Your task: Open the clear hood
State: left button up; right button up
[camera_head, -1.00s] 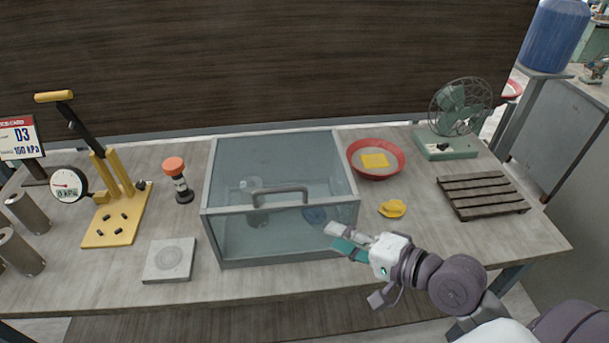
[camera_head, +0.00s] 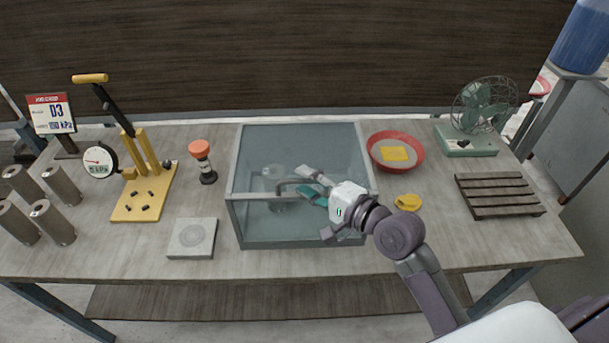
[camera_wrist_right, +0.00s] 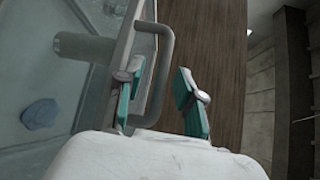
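The clear hood (camera_head: 300,150) is a grey-framed transparent box on the table, with its lid down. Its grey U-shaped handle (camera_head: 279,186) stands out at the front top edge. My right gripper (camera_head: 307,183) is at the right end of this handle, with its fingers parted. In the right wrist view the handle (camera_wrist_right: 167,60) passes between the two teal-padded fingers of the gripper (camera_wrist_right: 158,94), with a gap on the right finger's side. Contact with the left finger is unclear. My left gripper is not in view.
Inside the hood are a grey cylinder (camera_wrist_right: 84,47) and a blue lump (camera_wrist_right: 39,113). A red bowl (camera_head: 378,164) and a yellow lump (camera_head: 408,202) lie to the right.

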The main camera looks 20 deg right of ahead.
jog(key=shift+w+a+f, duration=0.1)
jog(key=shift+w+a, duration=0.15)
jog(key=shift+w, duration=0.15)
grip_shut()
